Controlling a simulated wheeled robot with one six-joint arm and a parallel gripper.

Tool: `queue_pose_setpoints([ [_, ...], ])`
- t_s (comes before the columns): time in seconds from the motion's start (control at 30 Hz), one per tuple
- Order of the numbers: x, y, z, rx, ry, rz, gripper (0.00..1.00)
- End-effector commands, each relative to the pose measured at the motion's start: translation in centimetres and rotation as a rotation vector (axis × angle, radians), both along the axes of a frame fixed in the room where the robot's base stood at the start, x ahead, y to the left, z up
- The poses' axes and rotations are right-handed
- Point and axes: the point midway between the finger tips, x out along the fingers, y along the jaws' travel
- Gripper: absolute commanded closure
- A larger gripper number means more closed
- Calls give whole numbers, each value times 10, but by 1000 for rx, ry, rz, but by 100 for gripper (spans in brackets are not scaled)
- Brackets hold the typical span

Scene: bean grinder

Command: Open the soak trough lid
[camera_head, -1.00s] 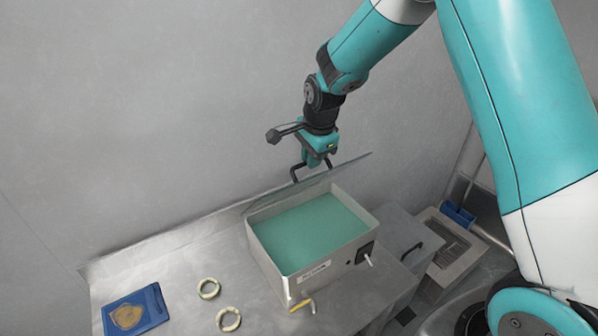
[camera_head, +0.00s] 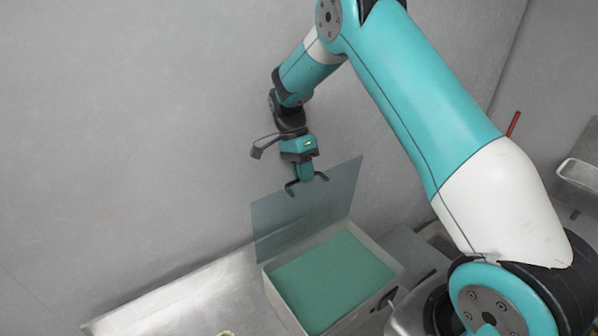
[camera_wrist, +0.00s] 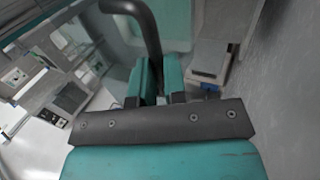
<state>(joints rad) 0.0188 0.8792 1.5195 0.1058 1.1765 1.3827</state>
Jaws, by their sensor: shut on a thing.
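The soak trough (camera_head: 392,270) is a pale box of teal liquid (camera_head: 335,278), low at the centre right of the head view. Its clear grey lid (camera_head: 280,225) stands raised along the trough's back edge, with the liquid uncovered. My gripper (camera_head: 305,178) is at the lid's upper part, shut on the dark lid handle (camera_head: 291,188). In the wrist view, my teal fingers (camera_wrist: 157,80) close around the dark curved bar of the handle (camera_wrist: 143,30). The exact contact between the fingers and the bar is partly hidden.
The metal counter (camera_head: 190,300) extends left of the trough. A plain grey wall (camera_head: 120,130) rises close behind the lid and my arm. A pale ring (camera_head: 227,333) barely shows at the bottom edge. A metal basin (camera_head: 580,175) is at the far right.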

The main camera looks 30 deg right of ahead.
Motion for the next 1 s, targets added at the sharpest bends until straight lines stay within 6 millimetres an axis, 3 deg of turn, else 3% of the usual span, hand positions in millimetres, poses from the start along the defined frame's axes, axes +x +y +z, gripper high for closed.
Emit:
queue_pose_setpoints([
  [0.43, -2, -3, -8, -4, 20, -7, 100],
  [0.47, -2, -3, -8, -4, 20, -7, 83],
  [0.57, -2, -3, -7, -3, 18, -7, 62],
  [0.87, 0, -4, -3, -2, 13, -7, 62],
  [1.0, 8, -3, 8, -3, 9, -7, 62],
])
